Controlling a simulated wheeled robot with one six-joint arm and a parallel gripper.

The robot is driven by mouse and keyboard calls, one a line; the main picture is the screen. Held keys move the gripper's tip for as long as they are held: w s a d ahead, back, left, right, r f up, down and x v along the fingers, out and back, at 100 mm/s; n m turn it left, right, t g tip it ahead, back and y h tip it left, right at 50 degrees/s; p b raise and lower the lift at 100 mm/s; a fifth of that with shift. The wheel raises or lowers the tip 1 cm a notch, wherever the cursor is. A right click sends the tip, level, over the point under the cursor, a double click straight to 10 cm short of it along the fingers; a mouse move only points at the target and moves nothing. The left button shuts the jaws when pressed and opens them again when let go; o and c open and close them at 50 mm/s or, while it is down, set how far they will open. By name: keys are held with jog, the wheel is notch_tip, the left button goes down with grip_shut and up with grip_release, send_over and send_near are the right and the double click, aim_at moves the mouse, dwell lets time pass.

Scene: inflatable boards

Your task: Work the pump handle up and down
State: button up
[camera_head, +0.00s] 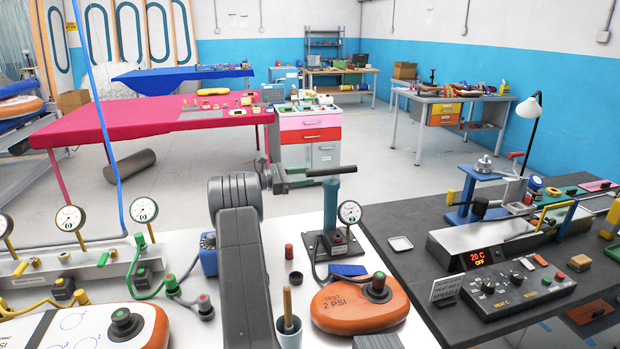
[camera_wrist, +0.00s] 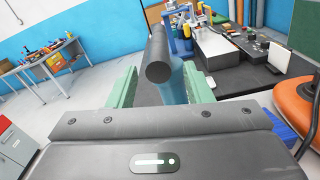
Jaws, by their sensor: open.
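The hand pump has an upright blue-green cylinder (camera_head: 331,205) on a dark base, with a black horizontal handle (camera_head: 332,171) on top. The handle sits low, close to the top of the cylinder. My gripper (camera_head: 290,178) is just left of the handle at about its height. In the wrist view, the handle (camera_wrist: 158,62) points end-on at the camera. It appears between the two green fingers of my gripper (camera_wrist: 160,88), with a gap on each side. The fingers are open and hold nothing. The cylinder (camera_wrist: 176,88) shows behind the handle, partly hidden.
An orange test board (camera_head: 360,303) lies in front of the pump, joined by a hose. A round gauge (camera_head: 349,212) stands beside the cylinder. A small cup (camera_head: 288,330) with a stick and a red-capped item (camera_head: 289,252) stand nearby. A dark bench (camera_head: 420,262) is at right.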

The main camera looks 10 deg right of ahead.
jog(key=a+b, duration=0.1)
jog(key=a, duration=1)
jog(key=shift+s, duration=0.2)
jog(key=d, duration=0.4)
jog(key=d+p, duration=0.1)
jog(key=d, duration=0.4)
jog(key=d+p, duration=0.1)
jog(key=d, duration=0.3)
jog(key=shift+w+d+r, duration=0.1)
jog(key=shift+w+d, duration=0.1)
jog(key=shift+w, duration=0.05)
jog(key=shift+d+r, duration=0.2)
jog(key=shift+d, duration=0.05)
jog(key=shift+a+r, duration=0.1)
jog(key=shift+r, duration=0.4)
